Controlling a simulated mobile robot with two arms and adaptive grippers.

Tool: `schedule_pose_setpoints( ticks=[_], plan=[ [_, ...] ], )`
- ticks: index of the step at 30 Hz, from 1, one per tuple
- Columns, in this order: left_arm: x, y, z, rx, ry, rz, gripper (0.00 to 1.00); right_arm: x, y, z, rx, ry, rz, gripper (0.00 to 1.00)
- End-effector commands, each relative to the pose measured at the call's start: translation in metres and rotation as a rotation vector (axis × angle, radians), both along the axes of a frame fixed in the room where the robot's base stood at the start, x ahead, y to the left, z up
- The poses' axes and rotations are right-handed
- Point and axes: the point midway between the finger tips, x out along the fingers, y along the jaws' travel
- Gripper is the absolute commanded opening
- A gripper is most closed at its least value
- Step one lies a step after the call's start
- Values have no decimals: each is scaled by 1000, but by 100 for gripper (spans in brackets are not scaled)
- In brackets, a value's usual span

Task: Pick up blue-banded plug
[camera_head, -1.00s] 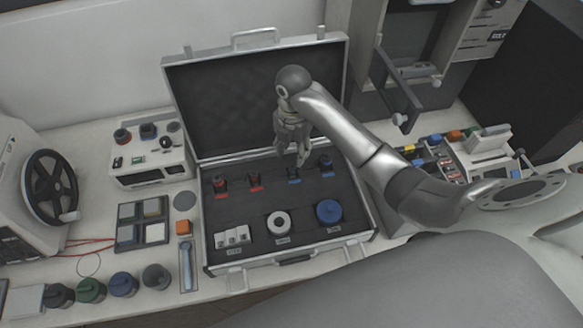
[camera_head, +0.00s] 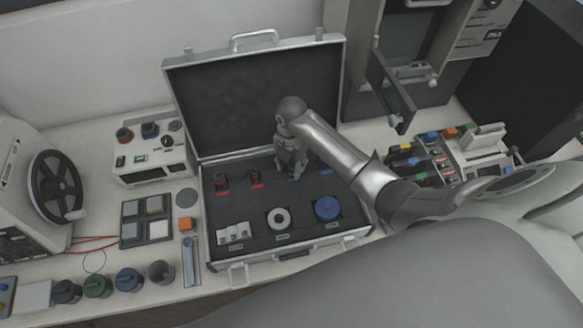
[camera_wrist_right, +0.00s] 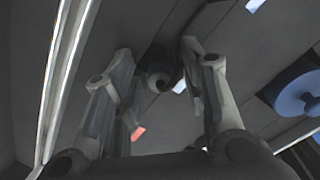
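The open case (camera_head: 207,225) holds a row of small dark plugs with red and blue marks. My right gripper (camera_head: 291,176) is low over the row, at the left of the two blue-marked places, and hides most of the plug there. In the right wrist view the gripper (camera_wrist_right: 160,82) is open, with its fingers on either side of a dark round plug (camera_wrist_right: 159,68). A blue mark (camera_wrist_right: 180,87) lies beside that plug; its band is hard to make out. Another blue-marked plug place (camera_head: 327,171) is to the right, partly hidden by my arm. My left gripper is not in view.
Red-marked plugs (camera_head: 222,180) stand to the left in the row. The raised case lid (camera_head: 230,100) stands behind the gripper.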

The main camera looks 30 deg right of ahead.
Motion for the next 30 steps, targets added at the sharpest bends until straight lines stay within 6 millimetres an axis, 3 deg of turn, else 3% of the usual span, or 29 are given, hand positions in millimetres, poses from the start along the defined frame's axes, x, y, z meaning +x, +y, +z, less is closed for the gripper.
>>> schedule_pose_setpoints(
  ticks=[1,8,22,30],
  plan=[
    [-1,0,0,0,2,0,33,0,0,0,0,0,0,28],
    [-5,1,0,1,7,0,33,0,0,0,-1,-1,0,0],
    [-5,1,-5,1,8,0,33,1,-1,6,-2,-3,0,0],
    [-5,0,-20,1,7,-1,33,-4,-2,35,-2,-2,1,0]
  ],
)
